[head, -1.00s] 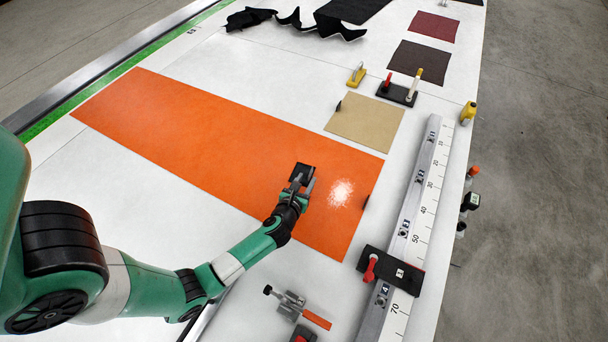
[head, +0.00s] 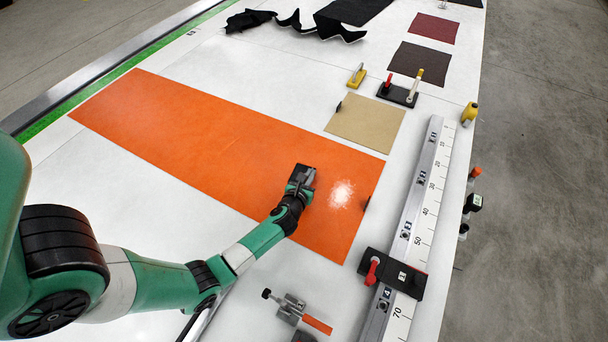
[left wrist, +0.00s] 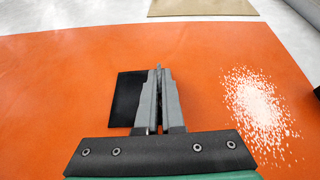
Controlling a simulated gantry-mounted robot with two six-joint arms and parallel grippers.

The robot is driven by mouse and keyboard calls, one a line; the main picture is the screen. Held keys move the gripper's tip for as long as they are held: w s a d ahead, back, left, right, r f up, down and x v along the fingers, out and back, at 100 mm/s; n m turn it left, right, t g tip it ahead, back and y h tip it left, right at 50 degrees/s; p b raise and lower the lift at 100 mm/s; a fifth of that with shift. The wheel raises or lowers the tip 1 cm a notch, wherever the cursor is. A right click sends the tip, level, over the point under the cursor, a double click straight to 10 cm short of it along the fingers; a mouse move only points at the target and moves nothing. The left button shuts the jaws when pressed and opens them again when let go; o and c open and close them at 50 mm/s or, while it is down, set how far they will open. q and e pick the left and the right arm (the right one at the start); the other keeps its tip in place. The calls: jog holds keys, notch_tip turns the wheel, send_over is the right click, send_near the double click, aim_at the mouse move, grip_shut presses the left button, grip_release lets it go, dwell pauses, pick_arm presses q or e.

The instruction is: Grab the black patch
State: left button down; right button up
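The black patch (left wrist: 126,98) is a small dark rectangle over the orange sheet (left wrist: 60,70), seen just left of my left gripper's fingers in the left wrist view. In the head view the patch (head: 305,173) shows at the fingertips. My left gripper (left wrist: 160,85) has its two fingers almost together, with a thin line between them, and appears shut on the patch's right edge. The left finger hides that edge. I cannot tell whether the patch is lifted off the sheet. My right gripper is not in view.
A pale worn spot (head: 342,194) lies right of the left gripper on the orange sheet. A tan sheet (head: 366,123) lies beyond it. A long ruler rail (head: 425,190) with a black clamp (head: 392,273) runs along the right. A small clamp tool (head: 292,308) lies at the front.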

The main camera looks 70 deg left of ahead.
pick_arm(q)
jog(key=shift+r+p, duration=0.35)
jog(key=shift+r, duration=0.1)
notch_tip(320, 180, up, 3)
jog(key=shift+f+p, duration=0.1)
jog(key=shift+p, duration=0.95)
jog(key=w+d+r+p, duration=0.2)
jog(key=d+r, duration=0.7)
jog(key=d, duration=0.4)
jog(key=shift+w+d+r+p, duration=0.15)
jog(key=shift+w+d+p, duration=0.15)
jog(key=shift+d, duration=0.1)
